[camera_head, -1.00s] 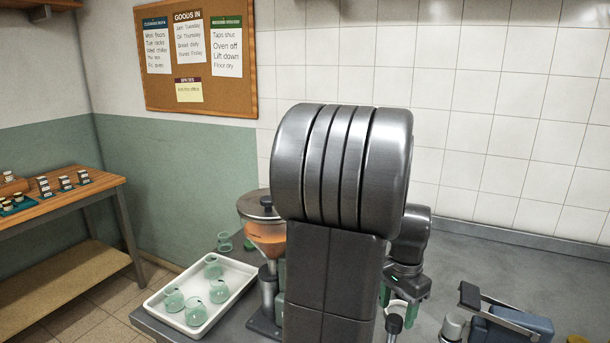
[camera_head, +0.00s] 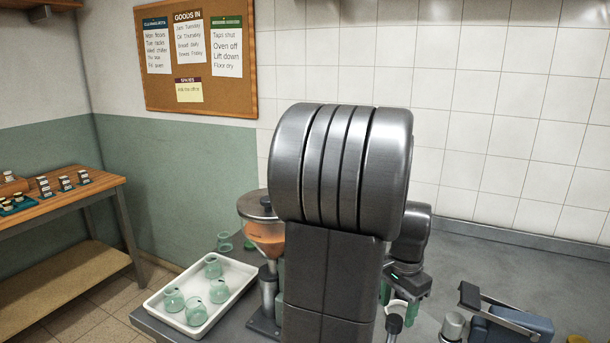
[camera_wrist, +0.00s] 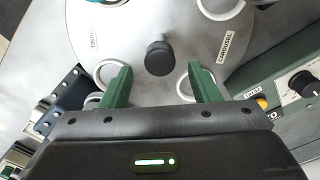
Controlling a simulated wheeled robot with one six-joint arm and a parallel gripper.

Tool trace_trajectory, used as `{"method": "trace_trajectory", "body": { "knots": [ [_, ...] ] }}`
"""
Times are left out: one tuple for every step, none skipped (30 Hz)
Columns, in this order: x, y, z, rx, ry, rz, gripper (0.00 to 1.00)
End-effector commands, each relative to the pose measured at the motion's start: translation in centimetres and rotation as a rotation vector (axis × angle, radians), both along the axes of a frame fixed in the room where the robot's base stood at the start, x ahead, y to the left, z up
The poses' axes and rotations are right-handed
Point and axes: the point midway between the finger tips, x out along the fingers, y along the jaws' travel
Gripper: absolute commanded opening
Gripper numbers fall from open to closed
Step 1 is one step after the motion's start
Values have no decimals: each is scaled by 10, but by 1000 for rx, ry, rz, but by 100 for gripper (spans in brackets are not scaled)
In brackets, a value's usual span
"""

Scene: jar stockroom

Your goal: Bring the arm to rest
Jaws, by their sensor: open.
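My gripper (camera_wrist: 159,88) shows in the wrist view with its two green fingers apart and nothing between them. It is above a round grey carousel (camera_wrist: 157,18) with a dark central knob (camera_wrist: 159,58) and pale ring-shaped places around it. The knob shows just beyond the gap between the fingers. In the head view my gripper (camera_head: 403,308) is partly seen at the right of my large grey arm link, low over the counter. The arm link hides much of the counter's middle.
A white tray (camera_head: 237,267) with several green glass jars (camera_head: 213,267) is on the counter at left. A hopper with orange contents (camera_head: 266,238) stands beside it. A blue device with a metal lever (camera_head: 510,327) is at right. A control box with a dial (camera_wrist: 301,82) borders the carousel.

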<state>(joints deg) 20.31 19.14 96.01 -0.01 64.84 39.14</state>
Motion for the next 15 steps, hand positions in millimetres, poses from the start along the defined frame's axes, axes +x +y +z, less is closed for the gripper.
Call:
{"method": "trace_trajectory", "body": {
  "knots": [
    [-1, 0, -12, 2, 6, 0, 56],
    [-1, 0, -18, 2, 5, 0, 56],
    [-1, 0, -26, 2, 5, 0, 56],
    [-1, 0, -32, 2, 6, 0, 56],
    [-1, 0, -38, 2, 6, 0, 56],
    [-1, 1, -46, 2, 6, 0, 56],
    [0, 0, -43, 0, 0, 29, 56],
    [0, 0, -42, 0, -1, 56, 56],
    [0, 0, -42, 0, -1, 90, 56],
    [0, 0, -42, 0, -1, 115, 56],
    [0, 0, -42, 0, 0, 141, 56],
    [0, 0, -42, 0, 0, 174, 56],
    [0, 0, -42, 0, 0, 199, 56],
    [0, 0, -41, 0, 0, 223, 56],
    [0, 0, -41, 0, 0, 257, 56]
  ]
}}
